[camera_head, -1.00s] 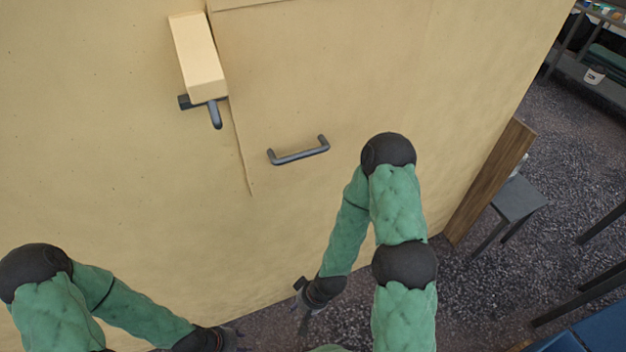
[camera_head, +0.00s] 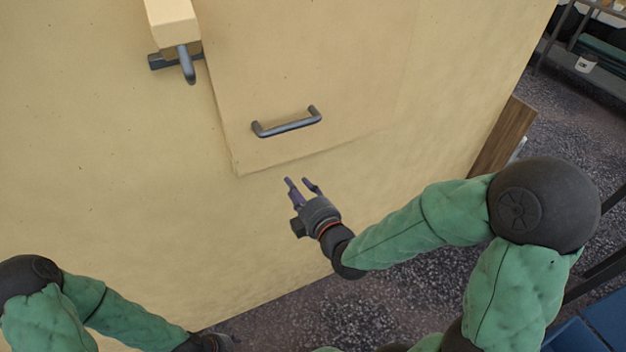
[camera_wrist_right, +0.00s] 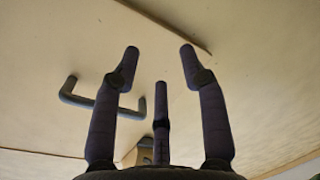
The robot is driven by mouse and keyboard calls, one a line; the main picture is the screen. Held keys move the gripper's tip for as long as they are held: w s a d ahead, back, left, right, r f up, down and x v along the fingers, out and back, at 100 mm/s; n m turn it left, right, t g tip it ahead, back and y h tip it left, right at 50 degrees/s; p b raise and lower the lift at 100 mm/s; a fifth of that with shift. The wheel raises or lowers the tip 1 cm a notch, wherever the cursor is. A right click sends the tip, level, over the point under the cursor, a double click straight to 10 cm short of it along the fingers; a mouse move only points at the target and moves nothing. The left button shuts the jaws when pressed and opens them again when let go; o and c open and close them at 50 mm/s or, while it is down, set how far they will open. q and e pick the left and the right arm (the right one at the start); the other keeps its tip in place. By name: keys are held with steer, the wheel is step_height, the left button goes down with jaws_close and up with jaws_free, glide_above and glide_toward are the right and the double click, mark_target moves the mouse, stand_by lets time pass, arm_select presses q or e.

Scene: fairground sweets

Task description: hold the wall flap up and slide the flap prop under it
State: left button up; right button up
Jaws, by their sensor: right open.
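The wall flap (camera_head: 350,60) is a pale tan panel hanging down flush, or nearly so, with the tan wall. A dark bar handle (camera_head: 287,123) sits low on it and also shows in the right wrist view (camera_wrist_right: 76,97). A pale block with a dark grip (camera_head: 173,20), seemingly the flap prop, sits on a dark wall bracket to the left of the flap. Its top is cut off. My right gripper (camera_head: 299,183) is open and empty, just below the flap's lower edge and handle. My left gripper (camera_head: 226,342) is low at the picture's bottom edge, its fingers unclear.
The tan wall (camera_head: 120,200) fills most of the view, clear below the flap. A brown wooden edge (camera_head: 503,138) stands at the wall's right end. A dark shelf rack (camera_head: 575,65) stands at the upper right. The floor is dark and speckled.

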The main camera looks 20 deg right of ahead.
mark_target(293, 129)
steer(key=s+d+r+n+t+h+b, duration=0.1)
steer(key=s+r+n+t, duration=0.15)
steer(key=r, duration=0.25)
steer(key=s+d+r+n+t+b, duration=0.1)
steer(key=s+r+n+t+b, duration=0.15)
steer(key=r, duration=0.25)
steer(key=p+x, duration=0.1)
steer(key=x, duration=0.8)
steer(key=shift+w+r+p, duration=0.1)
steer(key=shift+w+p, duration=0.2)
steer(key=shift+w, duration=0.4)
steer(key=shift+a, duration=0.1)
jaws_close()
